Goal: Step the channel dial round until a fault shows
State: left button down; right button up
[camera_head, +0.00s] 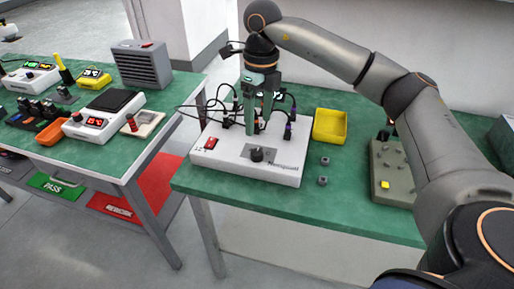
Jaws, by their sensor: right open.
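The white burn-in unit (222,165) sits near the left end of the right-hand green bench. Its black channel dial (257,155) is on the front part of the top, on a grey plate. My right gripper (257,127) points down over the unit, behind the dial, among black cables and plugs. Its two fingers are apart, with nothing seen between them. It does not touch the dial. The fingers hide part of the unit's back row. No fault reading can be made out on the unit. My left gripper is out of view.
A red switch (211,143) is on the unit's left. Black cables loop around the gripper. A yellow bin (330,126), two small grey cubes and a grey-green box (388,165) stand to the right. A left bench holds instruments above a green PASS tray (57,186) and a red tray.

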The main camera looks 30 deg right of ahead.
aim_at(257, 152)
jog(key=f, duration=0.9)
jog(key=shift+s+a+f, duration=0.1)
jog(key=shift+a, duration=0.15)
jog(key=shift+c, duration=0.4)
grip_shut()
